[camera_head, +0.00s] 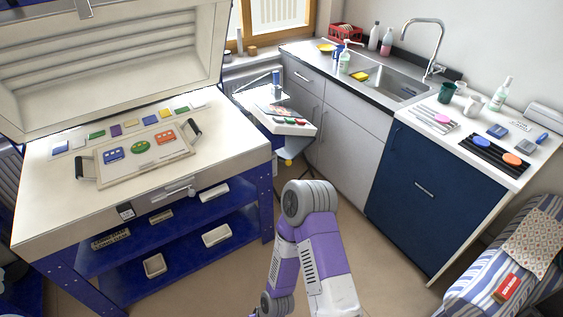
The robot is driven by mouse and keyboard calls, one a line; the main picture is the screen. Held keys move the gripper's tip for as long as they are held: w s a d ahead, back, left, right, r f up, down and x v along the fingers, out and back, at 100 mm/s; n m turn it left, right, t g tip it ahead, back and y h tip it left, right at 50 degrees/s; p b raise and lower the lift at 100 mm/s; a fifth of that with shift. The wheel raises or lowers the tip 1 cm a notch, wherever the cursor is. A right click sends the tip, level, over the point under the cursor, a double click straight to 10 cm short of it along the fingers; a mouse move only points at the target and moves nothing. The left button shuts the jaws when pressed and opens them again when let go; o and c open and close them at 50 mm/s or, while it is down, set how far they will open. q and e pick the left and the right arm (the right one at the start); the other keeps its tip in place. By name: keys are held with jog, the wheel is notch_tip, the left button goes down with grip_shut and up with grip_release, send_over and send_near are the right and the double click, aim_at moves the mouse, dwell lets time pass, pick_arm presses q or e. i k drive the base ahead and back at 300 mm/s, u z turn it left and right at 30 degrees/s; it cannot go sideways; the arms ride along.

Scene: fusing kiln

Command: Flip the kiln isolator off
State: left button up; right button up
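The kiln (45,190) stands at the left on a blue frame with its lid (120,70) raised. A small dark-faced panel (126,211) sits on the kiln's front edge, and a metal latch or handle (180,189) is to the right of it. I cannot make out a switch that is clearly the isolator, nor its position. One of my purple and grey arms is bent up at the bottom middle, in front of the kiln's right corner. Its gripper is outside the picture. My other gripper is not in view either.
A board with two dark handles (142,163) and colored glass pieces lies on the kiln bed. A small side table (275,112) stands right of the kiln. A sink counter (345,85) and blue cabinet (425,190) follow. A striped padded seat (540,225) is at lower right. Floor between is open.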

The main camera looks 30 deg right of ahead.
aim_at(287, 162)
jog(key=z, duration=0.3)
jog(key=i, duration=0.6)
jog(key=z, duration=1.3)
jog(key=i, duration=1.25)
jog(key=z, duration=0.65)
